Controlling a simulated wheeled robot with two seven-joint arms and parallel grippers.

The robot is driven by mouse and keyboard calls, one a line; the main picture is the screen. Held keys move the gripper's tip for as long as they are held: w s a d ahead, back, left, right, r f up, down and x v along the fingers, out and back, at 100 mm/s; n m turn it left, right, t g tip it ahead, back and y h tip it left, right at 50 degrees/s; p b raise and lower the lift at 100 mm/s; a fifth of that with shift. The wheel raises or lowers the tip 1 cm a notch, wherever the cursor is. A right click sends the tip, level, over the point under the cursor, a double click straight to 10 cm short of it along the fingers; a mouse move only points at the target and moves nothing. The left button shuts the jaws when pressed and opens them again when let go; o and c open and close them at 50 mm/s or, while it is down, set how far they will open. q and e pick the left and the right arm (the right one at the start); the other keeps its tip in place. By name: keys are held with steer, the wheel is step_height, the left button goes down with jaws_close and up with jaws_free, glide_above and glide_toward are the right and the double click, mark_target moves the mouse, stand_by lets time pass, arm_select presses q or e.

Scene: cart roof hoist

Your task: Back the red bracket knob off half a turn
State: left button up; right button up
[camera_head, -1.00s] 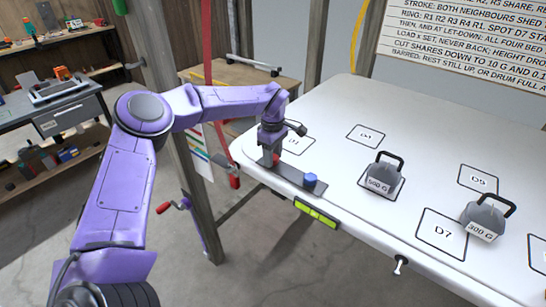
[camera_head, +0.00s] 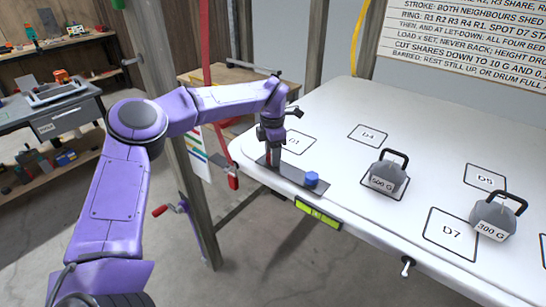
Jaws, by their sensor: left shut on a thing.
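The red bracket knob (camera_head: 268,158) stands at the left end of a dark flat bracket (camera_head: 318,187) on the near left edge of the white panel. Only a thin strip of its red shows under my gripper. My left gripper (camera_head: 270,150) points down from above and is shut on the red knob. A blue knob (camera_head: 312,179) stands uncovered on the right end of the same bracket. My right gripper is not in view.
Grey weights marked 500 G (camera_head: 388,175) and 300 G (camera_head: 492,217) stand on the white panel (camera_head: 340,150). A yellow-green level (camera_head: 318,214) sits on its front edge. A wooden post (camera_head: 185,150) and red strap (camera_head: 207,60) are close to my left arm.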

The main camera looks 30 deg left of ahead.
arm_select(q)
steer(key=n+b, duration=0.1)
steer(key=n, duration=0.1)
steer(key=n+b, duration=0.1)
steer(key=n, duration=0.1)
steer(key=n+b, duration=0.1)
steer(key=n, duration=0.1)
steer(key=shift+f, duration=0.3)
steer(key=n+b, duration=0.4)
steer(key=n, duration=0.2)
steer(key=shift+f+n, duration=0.1)
steer(key=shift+n, duration=0.3)
steer(key=n+b, duration=0.3)
steer(key=shift+n, duration=0.3)
steer(key=n+b, duration=0.3)
steer(key=shift+n, duration=0.3)
steer(key=n+b, duration=0.2)
steer(key=n, duration=0.1)
steer(key=shift+n+b, duration=0.9)
steer(key=shift+n, duration=0.5)
steer(key=shift+r, duration=0.2)
